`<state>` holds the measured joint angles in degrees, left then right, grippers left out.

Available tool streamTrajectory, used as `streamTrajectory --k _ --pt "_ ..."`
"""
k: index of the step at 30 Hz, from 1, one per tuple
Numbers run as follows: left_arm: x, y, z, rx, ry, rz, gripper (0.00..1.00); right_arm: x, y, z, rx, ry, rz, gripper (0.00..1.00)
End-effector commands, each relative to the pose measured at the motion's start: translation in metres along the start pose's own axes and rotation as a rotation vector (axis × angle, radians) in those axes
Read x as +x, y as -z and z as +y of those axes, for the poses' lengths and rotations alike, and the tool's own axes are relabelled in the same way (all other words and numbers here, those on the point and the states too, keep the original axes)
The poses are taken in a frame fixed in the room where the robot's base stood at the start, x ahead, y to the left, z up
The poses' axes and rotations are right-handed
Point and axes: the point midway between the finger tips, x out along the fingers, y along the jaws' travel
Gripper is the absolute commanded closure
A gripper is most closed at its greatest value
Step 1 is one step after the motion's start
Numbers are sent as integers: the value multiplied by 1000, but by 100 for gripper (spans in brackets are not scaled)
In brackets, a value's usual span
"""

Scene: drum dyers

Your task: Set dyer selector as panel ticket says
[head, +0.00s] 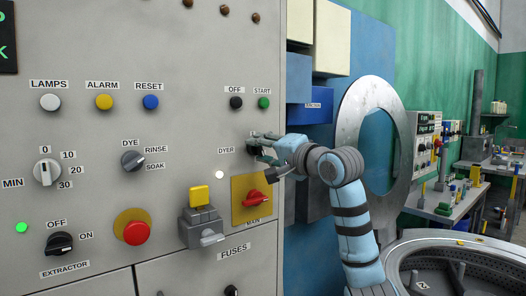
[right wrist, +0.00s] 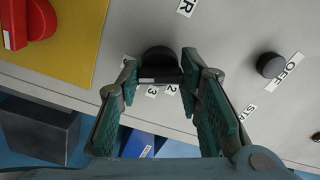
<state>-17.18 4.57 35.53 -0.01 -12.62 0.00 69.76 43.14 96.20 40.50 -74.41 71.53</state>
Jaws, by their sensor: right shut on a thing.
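The dyer selector is a dark round knob (right wrist: 158,58) on the grey panel (head: 110,110), with the numerals 2 and 3 beside it in the right wrist view. My right gripper (right wrist: 160,74) has its two fingers on either side of the knob's grip bar, shut on it. In the head view the gripper (head: 256,146) reaches the panel just right of the DYER label (head: 226,150) and hides the knob. The exact pointer setting is unclear. A dark display (head: 7,38) with green letters is cut off at the top left; no ticket is readable. My left gripper is out of view.
The red main switch (head: 254,199) on its yellow plate lies just below my right gripper. The black OFF (head: 236,103) and green START (head: 264,103) buttons sit above it. A red stop button (head: 136,232) is lower left. A round metal drum (head: 470,265) stands at lower right.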

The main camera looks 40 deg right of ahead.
Motion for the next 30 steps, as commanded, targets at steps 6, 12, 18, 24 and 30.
streamTrajectory --k 6,12,18,24,30 --pt "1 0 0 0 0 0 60 0 0 1 58 -2 0 95" --pt "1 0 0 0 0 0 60 0 0 0 73 -2 0 95" --pt "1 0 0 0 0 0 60 0 0 0 73 -1 0 95" --pt "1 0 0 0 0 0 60 0 0 0 72 -1 -1 47" --pt "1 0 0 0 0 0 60 0 0 0 72 -1 -1 47"
